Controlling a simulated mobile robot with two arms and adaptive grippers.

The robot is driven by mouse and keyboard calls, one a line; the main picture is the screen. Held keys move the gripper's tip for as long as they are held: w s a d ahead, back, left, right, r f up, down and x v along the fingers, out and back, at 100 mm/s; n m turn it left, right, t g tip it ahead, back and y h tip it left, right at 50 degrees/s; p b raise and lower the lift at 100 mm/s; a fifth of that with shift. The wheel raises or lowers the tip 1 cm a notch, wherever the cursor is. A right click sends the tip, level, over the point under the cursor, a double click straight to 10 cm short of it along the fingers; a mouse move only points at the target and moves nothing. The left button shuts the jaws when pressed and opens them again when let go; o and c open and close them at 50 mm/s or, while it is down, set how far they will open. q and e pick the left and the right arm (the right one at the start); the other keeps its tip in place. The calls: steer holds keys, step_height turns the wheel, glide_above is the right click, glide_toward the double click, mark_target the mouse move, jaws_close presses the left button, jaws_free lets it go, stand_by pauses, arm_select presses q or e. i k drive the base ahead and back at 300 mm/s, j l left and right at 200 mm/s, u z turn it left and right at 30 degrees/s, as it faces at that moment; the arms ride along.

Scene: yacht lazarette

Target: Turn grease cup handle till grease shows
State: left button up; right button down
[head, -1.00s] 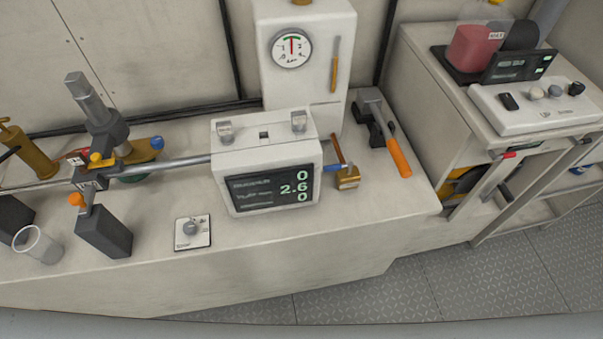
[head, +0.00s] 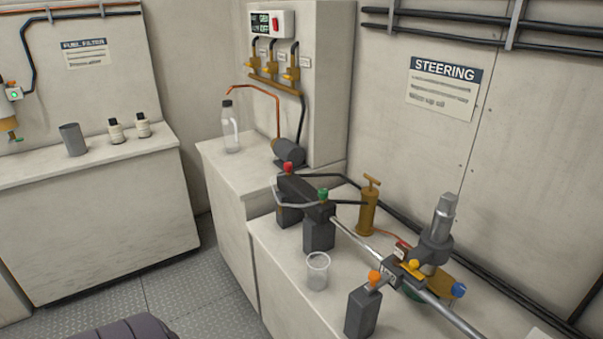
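A brass cylinder with a T-shaped handle (head: 369,205), which looks like the grease cup, stands upright on the bench under the STEERING sign. An orange-red line (head: 391,237) runs from its base toward the fittings on the steel shaft (head: 357,242). The shaft passes through a dark block with a yellow knob (head: 413,266). I cannot make out any grease at this distance. Neither of my grippers is in view.
A clear cup (head: 317,270) stands near the bench's front edge. Dark blocks with red and green knobs (head: 305,202) stand left of the brass cylinder. A clear bottle (head: 230,130) stands on the corner counter. Open floor (head: 190,295) lies at lower left.

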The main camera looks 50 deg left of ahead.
mark_target(372, 180)
steer(key=u, duration=1.05)
steer(key=z, duration=0.55)
steer(key=i+j+z, duration=0.1)
steer(key=j+z, duration=0.95)
